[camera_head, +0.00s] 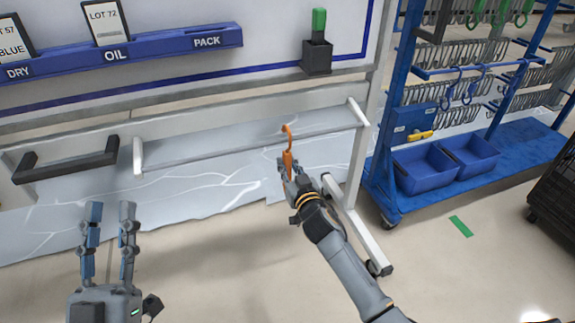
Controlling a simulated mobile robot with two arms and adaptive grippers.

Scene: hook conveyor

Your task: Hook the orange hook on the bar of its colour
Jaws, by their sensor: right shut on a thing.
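The orange hook (288,158) is upright in my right gripper (294,178), which is shut on its lower part. The hook's curved top overlaps the long grey bar (220,153) in the head view; I cannot tell whether it touches it or is over it. My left gripper (110,212) is open and empty at the lower left, fingers pointing up and apart. No orange bar shows in this view.
A blue rack (388,120) at the right carries green hooks (499,12) and blue hooks (468,88), with blue bins (425,168) below. A black bar (68,165) is at the left. A blue label shelf (180,44) is above. A white stand leg (362,235) reaches the floor.

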